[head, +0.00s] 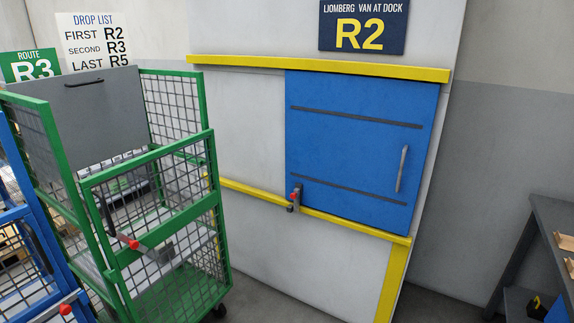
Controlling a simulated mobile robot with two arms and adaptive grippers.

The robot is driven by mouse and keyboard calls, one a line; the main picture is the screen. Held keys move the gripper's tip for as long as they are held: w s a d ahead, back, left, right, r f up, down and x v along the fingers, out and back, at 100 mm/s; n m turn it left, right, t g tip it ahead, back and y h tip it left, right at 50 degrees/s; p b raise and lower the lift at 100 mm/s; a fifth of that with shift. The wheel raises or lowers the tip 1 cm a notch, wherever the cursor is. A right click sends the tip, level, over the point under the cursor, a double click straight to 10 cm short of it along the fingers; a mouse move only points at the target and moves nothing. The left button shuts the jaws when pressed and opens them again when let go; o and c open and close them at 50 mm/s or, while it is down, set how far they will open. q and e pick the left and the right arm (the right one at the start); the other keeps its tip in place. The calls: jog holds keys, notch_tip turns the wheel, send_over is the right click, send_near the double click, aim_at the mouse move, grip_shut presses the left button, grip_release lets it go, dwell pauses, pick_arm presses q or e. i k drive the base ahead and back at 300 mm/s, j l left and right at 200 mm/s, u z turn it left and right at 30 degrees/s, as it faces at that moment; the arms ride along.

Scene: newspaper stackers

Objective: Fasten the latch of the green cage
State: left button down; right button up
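The green cage (147,245) stands at the left, a mesh trolley with a green frame and a half-height mesh gate across its front. The latch (125,240) is on the gate's left part, a dark bar with a red end lying by the green crossbar. A grey plate (161,252) sits to its right on the mesh. I cannot tell from here whether the latch is engaged or whether the gate is fully closed. A grey panel (88,115) stands in the cage's upper part. Neither of my grippers is in view.
A blue cage (24,250) stands close at the left, with a red-ended latch (65,309). A blue dock door (350,150) with a red-tipped latch (294,198) is behind. A dark table (552,212) is at right. Floor is clear between cage and table.

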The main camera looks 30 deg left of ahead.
aim_at(134, 244)
jog(key=u, duration=2.05)
